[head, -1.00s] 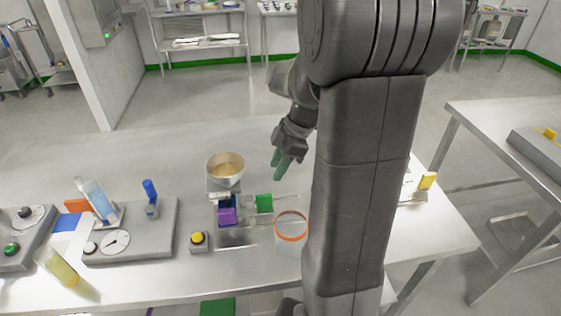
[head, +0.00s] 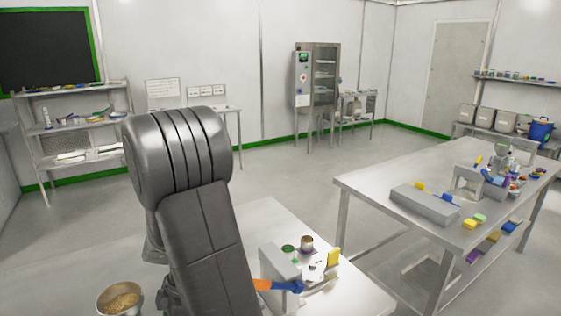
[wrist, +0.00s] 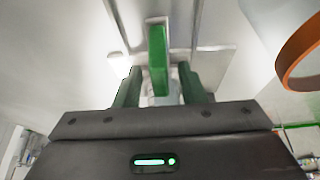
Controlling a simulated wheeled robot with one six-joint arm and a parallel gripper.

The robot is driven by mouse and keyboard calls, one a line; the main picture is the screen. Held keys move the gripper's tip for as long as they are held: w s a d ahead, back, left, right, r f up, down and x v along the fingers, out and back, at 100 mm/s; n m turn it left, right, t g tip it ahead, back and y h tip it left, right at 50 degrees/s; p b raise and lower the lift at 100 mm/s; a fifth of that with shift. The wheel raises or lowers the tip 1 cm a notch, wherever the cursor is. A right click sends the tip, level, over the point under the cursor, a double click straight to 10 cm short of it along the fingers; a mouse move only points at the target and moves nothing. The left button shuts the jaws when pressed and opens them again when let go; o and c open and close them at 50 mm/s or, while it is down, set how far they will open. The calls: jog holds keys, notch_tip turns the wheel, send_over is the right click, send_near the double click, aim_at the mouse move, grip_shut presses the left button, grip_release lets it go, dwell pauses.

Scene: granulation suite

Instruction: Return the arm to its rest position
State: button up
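My gripper (wrist: 160,88) shows in the wrist view with its two green fingers apart and a gap between them. A green block-shaped part (wrist: 157,60) shows beyond the gap, in line with it, and does not appear to touch either finger. My arm (head: 205,230) is raised in the left half of the head view. There my gripper is hidden or out of frame.
An orange-rimmed container (wrist: 302,52) is close at the right of the wrist view. A bowl of granules (head: 121,299) stands left of my arm. A grey device (head: 280,268) is to its right. Another steel table (head: 375,185) stands further right; open floor lies between.

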jog(key=shift+x, duration=0.85)
jog(key=shift+w+d, duration=0.2)
jog(key=shift+d, duration=0.2)
jog(key=shift+r, duration=0.1)
